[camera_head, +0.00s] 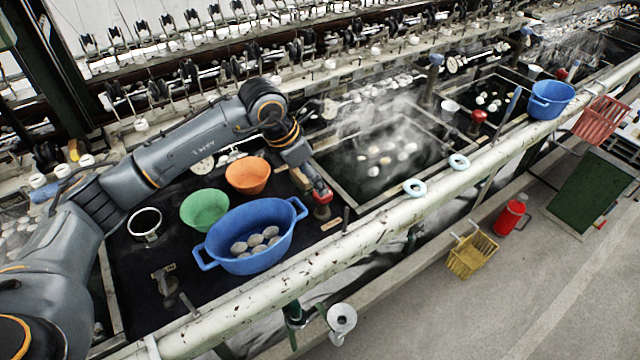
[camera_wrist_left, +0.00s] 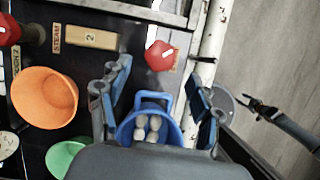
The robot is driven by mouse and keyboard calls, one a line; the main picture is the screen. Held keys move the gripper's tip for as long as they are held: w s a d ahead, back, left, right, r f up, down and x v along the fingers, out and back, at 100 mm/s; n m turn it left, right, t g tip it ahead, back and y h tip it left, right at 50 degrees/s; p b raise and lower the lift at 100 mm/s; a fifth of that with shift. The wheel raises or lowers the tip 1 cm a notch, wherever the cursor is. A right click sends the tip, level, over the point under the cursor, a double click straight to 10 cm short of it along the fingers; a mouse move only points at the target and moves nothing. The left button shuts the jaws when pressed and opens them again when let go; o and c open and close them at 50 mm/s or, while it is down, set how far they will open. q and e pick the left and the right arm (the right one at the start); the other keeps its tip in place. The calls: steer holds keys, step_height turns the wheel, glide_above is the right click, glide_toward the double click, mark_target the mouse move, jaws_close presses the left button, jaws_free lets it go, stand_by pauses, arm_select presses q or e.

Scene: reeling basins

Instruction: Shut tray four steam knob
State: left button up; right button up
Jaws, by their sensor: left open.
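My left gripper (camera_head: 312,182) reaches down from the left, just above a red knob (camera_head: 322,197) at the right end of the near basin. In the left wrist view the gripper (camera_wrist_left: 157,70) is open, and the red knob (camera_wrist_left: 160,56) shows just beyond its fingertips, with nothing between the fingers. I cannot tell whether they touch. Another red knob (camera_wrist_left: 8,30) is at the left edge, near a STEAM label (camera_wrist_left: 56,38) and a wooden plate (camera_wrist_left: 90,37) marked 2. I read no number four. My right gripper (camera_wrist_left: 256,108) seems to show small at the right.
A blue tub (camera_head: 282,232) with cocoons, a green bowl (camera_head: 205,210) and an orange bowl (camera_head: 248,175) stand near the gripper. Farther red knobs (camera_head: 478,117) line the steaming basins. A pale rail (camera_head: 390,228) runs along the front.

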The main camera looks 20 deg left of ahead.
arm_select(q)
steer(key=x, duration=0.5)
steer(key=shift+w+f+p, duration=0.1)
steer(key=shift+f+p, duration=0.2)
steer(key=shift+p, duration=0.1)
steer(key=c, duration=1.2)
steer(key=shift+o, duration=0.2)
steer(key=shift+f+m+b, duration=0.1)
steer(key=shift+m+b, duration=0.5)
steer(key=shift+b, duration=0.4)
steer(key=m+g+h+b, duration=0.1)
steer(key=m+b, duration=0.2)
steer(key=shift+w, duration=0.15)
steer(key=shift+r+m+g+h+b, duration=0.15)
steer(key=shift+m+g+b, duration=0.25)
steer(key=shift+m+b, duration=0.55)
steer(key=shift+r+m+g+h+b, duration=0.15)
steer(key=shift+m+g+b, duration=0.25)
steer(key=shift+m+b, duration=0.5)
steer(key=shift+f, duration=0.1)
steer(key=o, duration=1.2)
steer(key=shift+c, duration=0.2)
